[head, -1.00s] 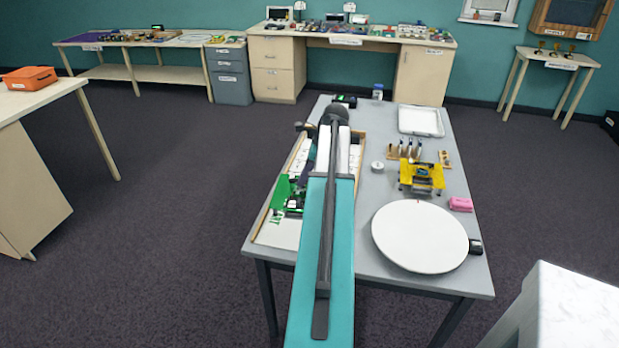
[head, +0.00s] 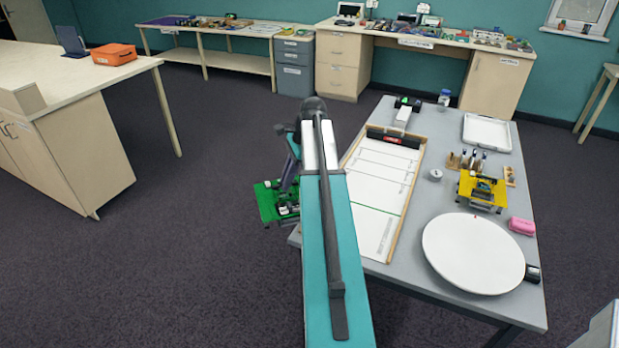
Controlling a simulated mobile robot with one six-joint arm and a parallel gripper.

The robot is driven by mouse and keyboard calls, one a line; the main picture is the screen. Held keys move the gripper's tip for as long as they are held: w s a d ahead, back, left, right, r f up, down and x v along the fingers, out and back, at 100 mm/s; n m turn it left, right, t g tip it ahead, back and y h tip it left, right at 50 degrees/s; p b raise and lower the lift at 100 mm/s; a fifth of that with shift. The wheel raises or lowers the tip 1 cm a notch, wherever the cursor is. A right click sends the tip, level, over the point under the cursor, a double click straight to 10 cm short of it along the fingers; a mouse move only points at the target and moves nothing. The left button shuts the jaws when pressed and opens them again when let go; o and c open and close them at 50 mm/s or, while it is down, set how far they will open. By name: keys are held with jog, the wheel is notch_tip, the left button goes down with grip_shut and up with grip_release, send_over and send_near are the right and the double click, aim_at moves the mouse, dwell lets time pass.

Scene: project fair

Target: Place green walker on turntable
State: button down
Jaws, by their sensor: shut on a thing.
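The green walker (head: 268,203), a flat green plate with dark parts on it, hangs off the left side of the grey table, over the floor. My gripper (head: 287,184) is at the walker, shut on it; my arm hides part of the fingers and of the walker's right side. The turntable (head: 473,253), a large round white disc, lies bare at the front right of the table, well to the right of my gripper.
On the grey table (head: 408,274) are a white lined board (head: 380,190), a yellow walker (head: 481,190), a pink block (head: 521,226), a small white round thing (head: 435,175), a tool rack (head: 466,161) and a white tray (head: 487,132). Left of the table is open floor.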

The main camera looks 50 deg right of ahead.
jog(key=w+a+n+g, duration=0.1)
jog(key=w+a+n, duration=0.2)
jog(key=a, duration=1)
jog(key=w+a+n+g+b, duration=0.1)
jog(key=a+n, duration=0.5)
jog(key=a, duration=0.7)
jog(key=w+a+n+g, duration=0.3)
jog(key=w+a+n, duration=0.1)
jog(key=a, duration=1)
jog(key=shift+w+r+n, duration=0.15)
jog(key=shift+w+n, duration=0.25)
jog(key=shift+w, duration=0.3)
jog(key=shift+s, duration=0.1)
